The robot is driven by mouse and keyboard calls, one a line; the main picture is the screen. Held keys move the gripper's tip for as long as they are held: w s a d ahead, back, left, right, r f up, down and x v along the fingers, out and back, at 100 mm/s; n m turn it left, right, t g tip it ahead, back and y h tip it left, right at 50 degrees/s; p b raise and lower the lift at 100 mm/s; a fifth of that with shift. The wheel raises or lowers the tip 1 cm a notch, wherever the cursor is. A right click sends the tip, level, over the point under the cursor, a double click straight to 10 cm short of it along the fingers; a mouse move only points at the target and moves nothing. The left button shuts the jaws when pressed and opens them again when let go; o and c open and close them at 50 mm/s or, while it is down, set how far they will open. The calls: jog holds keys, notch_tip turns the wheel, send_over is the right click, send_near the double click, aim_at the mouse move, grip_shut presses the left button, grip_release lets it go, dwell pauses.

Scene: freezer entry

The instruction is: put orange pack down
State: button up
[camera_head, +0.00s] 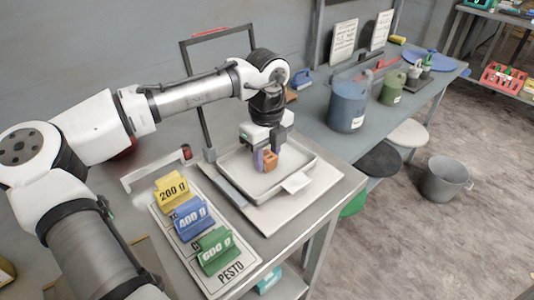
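The orange pack (270,161) is a small block at my gripper (268,152), over the light grey tray (310,172). My gripper points straight down with its dark fingers around the top of the pack and seems shut on it. A small purple piece (259,160) shows against the pack's left side; I cannot tell whether it is a separate thing. I cannot tell whether the pack's underside touches the tray floor. The rest of the tray floor in view looks bare.
Yellow 200 g (172,192), blue 400 g (193,220) and green 600 g (215,252) blocks stand on a PESTO board (230,280) at front left. A dark frame (196,95) rises behind the tray. Blue (347,106) and green (393,88) containers stand right.

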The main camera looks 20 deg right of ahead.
aim_at(267, 155)
jog(key=o, duration=0.4)
jog(key=shift+c, duration=0.2)
notch_tip(267, 155, up, 12)
jog(key=shift+r, duration=0.2)
